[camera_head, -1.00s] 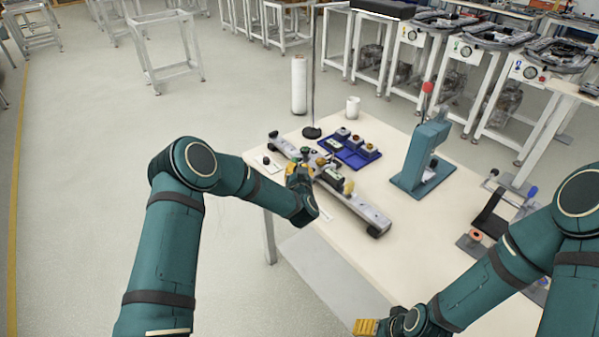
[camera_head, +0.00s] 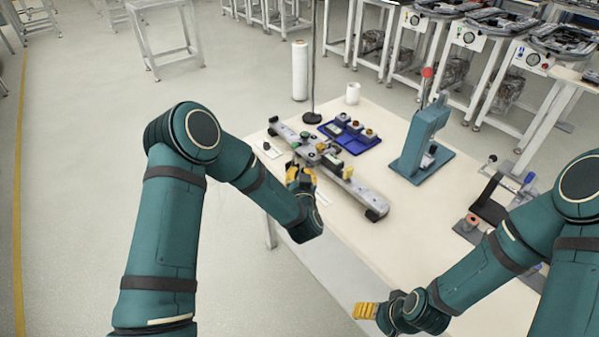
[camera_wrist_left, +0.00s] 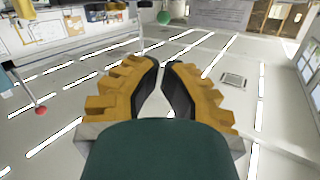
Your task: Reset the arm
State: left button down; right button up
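My left gripper (camera_head: 300,176) has yellow fingers and is at the near edge of the table, just in front of the grey track bar (camera_head: 365,202). In the left wrist view its two fingers (camera_wrist_left: 167,88) stand apart with a narrow gap and nothing between them. My right gripper (camera_head: 362,311) shows only its yellow fingers near the table's front edge at the bottom; whether they are apart cannot be made out.
A thin pole (camera_head: 313,70) rises at the back.

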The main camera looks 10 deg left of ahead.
pick_arm(q)
jog(key=s+d+f+g+h, duration=0.3)
jog(key=s+f+g+h, duration=0.1)
jog(key=s+f, duration=0.25)
jog(key=s+d+f+g+h, duration=0.2)
jog(key=s+f+g+h, duration=0.1)
jog(key=s+f, duration=0.3)
jog(key=s+f+g+h, duration=0.1)
jog(key=s+g, duration=0.6)
jog(key=s, duration=1)
jog(key=shift+d+f+h, duration=0.25)
jog(key=shift+f+h, duration=0.05)
jog(key=shift+f, duration=0.5)
